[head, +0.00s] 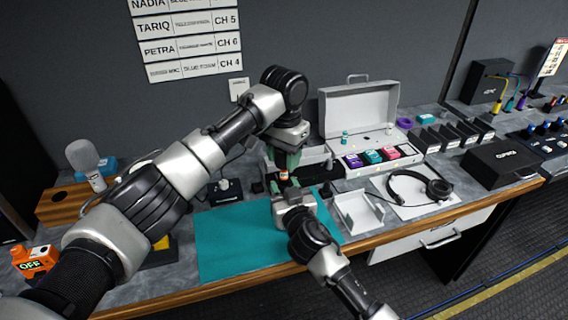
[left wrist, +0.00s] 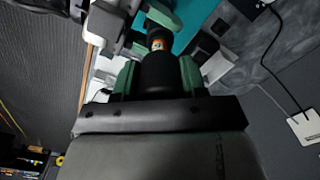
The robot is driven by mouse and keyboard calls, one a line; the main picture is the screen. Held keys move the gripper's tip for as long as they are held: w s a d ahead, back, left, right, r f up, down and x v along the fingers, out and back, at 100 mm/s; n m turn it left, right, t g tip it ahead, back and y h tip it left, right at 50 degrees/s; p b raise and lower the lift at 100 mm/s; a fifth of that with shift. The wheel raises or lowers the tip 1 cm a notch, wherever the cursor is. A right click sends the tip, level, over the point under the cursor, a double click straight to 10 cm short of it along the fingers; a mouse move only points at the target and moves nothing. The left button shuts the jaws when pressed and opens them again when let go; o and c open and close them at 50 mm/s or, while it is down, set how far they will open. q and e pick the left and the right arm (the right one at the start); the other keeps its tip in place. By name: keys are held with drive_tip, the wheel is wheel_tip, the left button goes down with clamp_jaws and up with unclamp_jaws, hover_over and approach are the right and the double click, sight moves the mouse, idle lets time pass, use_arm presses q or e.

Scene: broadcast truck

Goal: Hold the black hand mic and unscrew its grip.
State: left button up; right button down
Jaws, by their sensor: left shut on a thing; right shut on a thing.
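The black hand mic (left wrist: 158,72) is held roughly upright between my two grippers above the teal mat (head: 235,245). My left gripper (head: 284,160) is shut on its upper part, and its green fingers lie on both sides of the black body in the left wrist view (left wrist: 158,80). An orange band on the mic (left wrist: 157,45) shows between the grippers. My right gripper (head: 284,186) is shut on the lower part, the grip, just below. The fingers hide most of the mic in the head view.
An open white case (head: 357,105) with coloured packs stands behind right. A white tray (head: 358,212) and a headset (head: 420,188) lie to the right. A grey-headed mic (head: 83,155) stands in a wooden block (head: 62,208) at left. The mat is clear.

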use_arm(q)
drive_tip(key=shift+r, duration=0.65)
use_arm(e)
unclamp_jaws()
drive_tip(key=shift+s, duration=0.1)
use_arm(q)
drive_tip(key=shift+r+p, duration=0.4)
drive_tip(key=shift+p, duration=0.05)
drive_tip(key=shift+r+p, duration=0.65)
use_arm(e)
drive_tip(key=v, duration=1)
drive_tip(key=shift+s+d, duration=0.15)
drive_tip(key=shift+s, duration=0.25)
